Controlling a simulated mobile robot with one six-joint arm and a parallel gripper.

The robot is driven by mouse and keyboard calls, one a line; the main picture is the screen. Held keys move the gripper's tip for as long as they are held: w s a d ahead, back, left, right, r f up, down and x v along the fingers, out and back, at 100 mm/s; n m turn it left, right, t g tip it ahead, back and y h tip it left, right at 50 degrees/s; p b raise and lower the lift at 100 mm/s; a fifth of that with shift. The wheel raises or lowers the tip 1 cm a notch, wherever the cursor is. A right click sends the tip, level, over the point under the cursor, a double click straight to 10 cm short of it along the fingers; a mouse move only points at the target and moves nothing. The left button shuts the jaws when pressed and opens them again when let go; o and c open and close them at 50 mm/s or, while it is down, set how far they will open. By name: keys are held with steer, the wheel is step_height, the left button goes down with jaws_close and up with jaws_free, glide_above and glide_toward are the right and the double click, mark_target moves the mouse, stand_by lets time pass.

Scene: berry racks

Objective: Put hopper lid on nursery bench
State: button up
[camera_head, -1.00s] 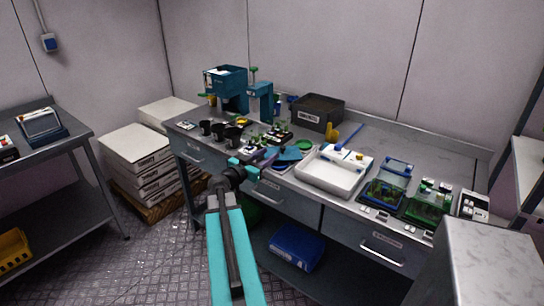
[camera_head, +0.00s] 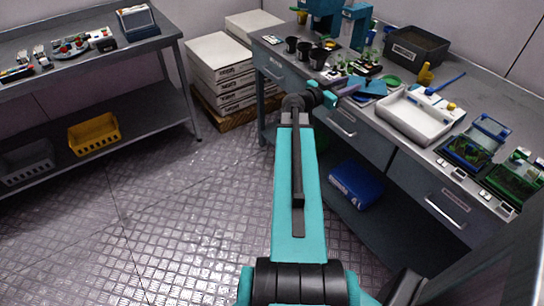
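The bench with small black pots and seedlings (camera_head: 272,44) runs along the right; I take it for the nursery bench. A flat blue piece (camera_head: 368,86) lies at its front edge, perhaps the hopper lid, though I cannot be sure. My gripper (camera_head: 338,94) reaches over the bench's front edge, just left of the blue piece. It is small in view, and whether its fingers are apart or touch anything cannot be told.
A white tray (camera_head: 411,128), a dark crate (camera_head: 417,62) and green-filled boxes (camera_head: 468,151) stand on the bench. A blue bin (camera_head: 357,184) sits below it. White boxes (camera_head: 222,82) are stacked on a pallet. Another bench (camera_head: 170,34) stands left. The floor between is clear.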

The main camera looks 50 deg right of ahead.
steer(key=w+a+f+n+t+y, duration=0.1)
steer(key=w+a+f+n+y, duration=0.3)
steer(key=a+f, duration=0.75)
steer(key=w+a+f+n+t+y, duration=0.25)
steer(key=w+a+f, duration=0.5)
steer(key=f, duration=0.65)
steer(key=s+a+f+n+g+y, duration=0.1)
steer(key=a+f+n+y, duration=0.15)
steer(key=a+f, duration=0.6)
steer(key=a+f+n+y, duration=0.2)
steer(key=a+f+n, duration=0.3)
steer(key=a, duration=0.7)
steer(key=s+a+f+n+g+y, duration=0.1)
steer(key=s+a+f, duration=0.3)
steer(key=a, duration=0.5)
steer(key=s+a+f+n+g+y, duration=0.1)
steer(key=s+a+f+n+y, duration=0.2)
steer(key=a, duration=0.7)
steer(key=s+a+f+n+g+y, duration=0.1)
steer(key=s+a+f+n, duration=0.2)
steer(key=s+a+f, duration=0.2)
steer(key=s+a, duration=0.2)
steer(key=a, duration=0.2)
steer(key=shift+s+a+f+y, duration=0.25)
steer(key=shift+a+y, duration=0.1)
steer(key=shift+y, duration=0.05)
steer(key=shift+g, duration=0.25)
steer(key=shift+c, duration=0.9)
steer(key=shift+s, duration=0.1)
